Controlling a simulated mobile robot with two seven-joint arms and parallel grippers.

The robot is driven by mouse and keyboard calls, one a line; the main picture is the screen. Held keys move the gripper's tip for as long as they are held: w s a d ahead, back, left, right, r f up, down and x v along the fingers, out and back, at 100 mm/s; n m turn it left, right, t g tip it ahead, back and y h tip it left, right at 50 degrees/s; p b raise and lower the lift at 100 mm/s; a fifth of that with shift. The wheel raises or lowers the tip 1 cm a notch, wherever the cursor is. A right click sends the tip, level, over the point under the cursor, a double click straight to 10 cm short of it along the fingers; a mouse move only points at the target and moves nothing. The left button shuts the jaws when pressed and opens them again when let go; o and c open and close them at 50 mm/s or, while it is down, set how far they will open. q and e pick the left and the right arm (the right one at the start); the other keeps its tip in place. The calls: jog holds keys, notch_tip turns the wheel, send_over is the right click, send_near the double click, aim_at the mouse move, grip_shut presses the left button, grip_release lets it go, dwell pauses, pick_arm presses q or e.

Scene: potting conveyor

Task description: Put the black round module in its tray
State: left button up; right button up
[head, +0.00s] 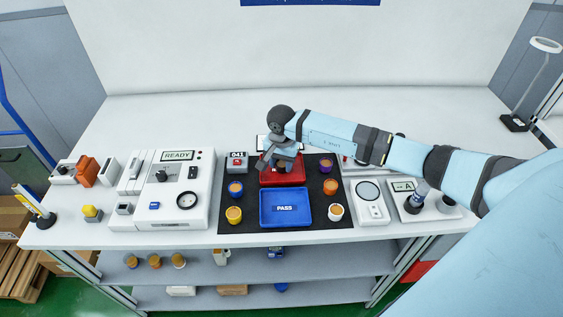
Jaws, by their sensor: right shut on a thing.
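My right gripper (279,159) reaches in from the right and is over the red tray (282,182), pointing down. It is shut on a small dark round thing with a brownish top (284,165), which looks like the black round module. The fingers and wrist hide much of it, and I cannot tell whether it touches the tray floor. The blue tray (286,221), marked PASS, lies just in front of the red one and looks empty. My left gripper is not in view.
On the black mat (258,228), blue (235,188) and yellow (234,214) modules stand left of the trays. Purple (326,166), orange (330,187) and white (335,212) ones stand right. A white READY machine (177,205) is at left, a white device (371,202) at right.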

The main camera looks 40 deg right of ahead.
aim_at(281, 165)
jog(key=o, duration=0.9)
jog(key=shift+f, duration=0.1)
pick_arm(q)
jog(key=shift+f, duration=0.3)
pick_arm(e)
jog(key=shift+r, duration=0.2)
pick_arm(q)
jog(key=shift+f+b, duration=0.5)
jog(key=shift+b, duration=0.05)
pick_arm(e)
notch_tip(281, 165, up, 12)
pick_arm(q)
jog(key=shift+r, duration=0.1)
